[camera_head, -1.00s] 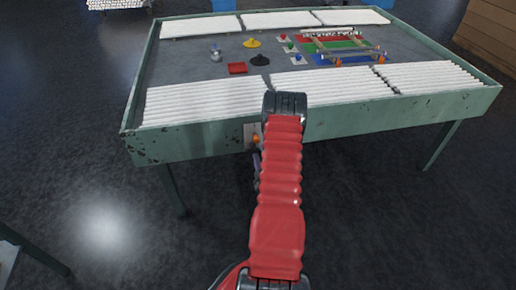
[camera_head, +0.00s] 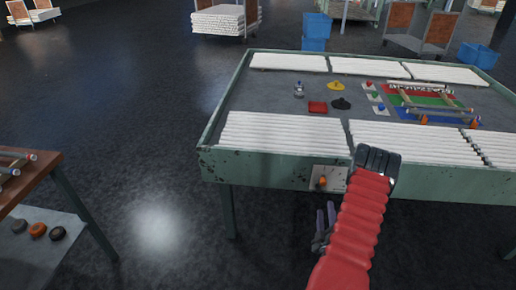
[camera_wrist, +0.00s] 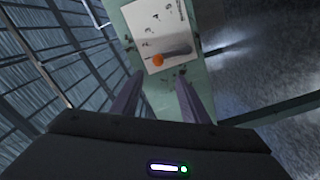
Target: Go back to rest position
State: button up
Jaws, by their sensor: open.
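My gripper (camera_head: 325,224) shows in the head view as two purple fingers, partly hidden behind my red arm, in front of the long green table's (camera_head: 260,167) front side. In the wrist view my gripper (camera_wrist: 160,78) has its two fingers apart, with nothing between them. Beyond the fingertips is a pale plate (camera_wrist: 150,20) with an orange knob (camera_wrist: 158,60). In the head view this plate (camera_head: 341,174) and knob (camera_head: 323,182) are on the table's front side, just above the gripper. The fingers look apart from the knob.
The table bears bundles of white tubes (camera_head: 280,133), a red tray (camera_head: 318,107), a yellow piece (camera_head: 336,85), a black piece (camera_head: 341,103) and a rack (camera_head: 430,100) over coloured mats. A wooden-topped table (camera_head: 22,180) stands at left. Dark floor between the tables is clear.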

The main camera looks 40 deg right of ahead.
jog(key=s+a+f+m+g+y, duration=0.2)
jog(key=a+f+m+g+y, duration=0.15)
jog(key=f, duration=0.35)
jog(key=s+a+f+m+g+y, duration=0.2)
jog(key=s+f+g+y, duration=0.15)
jog(key=f, duration=0.35)
jog(key=a+r+y, duration=0.2)
jog(key=a+r, duration=1.1)
jog(key=r, duration=0.3)
jog(key=w+a+r+n+y, duration=0.1)
jog(key=a+r, duration=1.2)
jog(key=r, duration=0.4)
jog(key=w+a+r+n+y, duration=0.1)
jog(key=a+r+y, duration=0.1)
jog(key=a+r, duration=1.2)
notch_tip(320, 180, up, 3)
jog(key=shift+f+y, duration=0.1)
jog(key=shift+y, duration=0.2)
